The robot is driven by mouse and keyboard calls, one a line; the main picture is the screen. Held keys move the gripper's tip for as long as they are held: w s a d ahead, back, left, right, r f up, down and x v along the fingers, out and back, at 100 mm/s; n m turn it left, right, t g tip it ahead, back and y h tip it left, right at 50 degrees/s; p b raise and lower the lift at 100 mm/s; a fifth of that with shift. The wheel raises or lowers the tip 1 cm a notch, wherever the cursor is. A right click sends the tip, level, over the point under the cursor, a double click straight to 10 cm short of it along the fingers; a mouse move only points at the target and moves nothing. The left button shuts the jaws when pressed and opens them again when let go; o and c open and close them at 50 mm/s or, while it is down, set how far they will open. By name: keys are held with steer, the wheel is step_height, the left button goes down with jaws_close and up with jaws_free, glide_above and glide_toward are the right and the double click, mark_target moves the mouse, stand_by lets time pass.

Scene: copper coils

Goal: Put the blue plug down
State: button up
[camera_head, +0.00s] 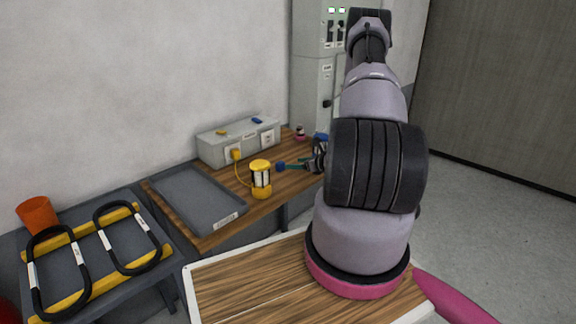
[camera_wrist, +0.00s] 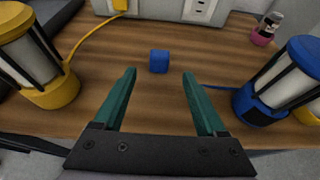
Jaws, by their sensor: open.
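The blue plug (camera_wrist: 159,61) is a small blue block in the wrist view. It appears to rest on the wooden tabletop, just beyond and between my fingertips. In the head view the blue plug (camera_head: 280,166) shows at the end of the green fingers. My gripper (camera_wrist: 160,74) is open, with a finger on each side and clear wood between them. In the head view my gripper (camera_head: 293,165) is low over the worktop, partly hidden by my arm. A blue lamp (camera_wrist: 262,103) stands right of the fingers, with a blue cord leading from it towards the right finger.
A yellow lamp (camera_head: 260,180) stands left of my gripper, its yellow cord plugged into the grey socket box (camera_head: 215,150) behind. A grey tray (camera_head: 193,196) lies on the left of the worktop. A small pink-based jar (camera_wrist: 264,30) stands at the back right.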

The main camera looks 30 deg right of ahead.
steer(key=v, duration=0.4)
steer(key=s+a+r+n+g+y, duration=0.2)
steer(key=a+r+n+g+y, duration=0.15)
steer(key=a+r+n, duration=0.6)
steer(key=s+a+r+n+g+y, duration=0.35)
steer(key=a+r, duration=0.65)
steer(key=r, duration=0.8)
steer(key=s+a+r+n+t+h, duration=0.1)
steer(key=s+a+r+n+h, duration=0.1)
steer(key=s+r+n+h, duration=0.7)
steer(key=s+r+n, duration=0.5)
steer(key=s+r, duration=0.2)
steer(key=s, duration=0.4)
steer(key=shift+a+r+n+t+h, duration=0.2)
steer(key=shift+a+n+t+h, duration=0.1)
steer(key=shift+n, duration=0.1)
steer(key=shift+d, duration=0.1)
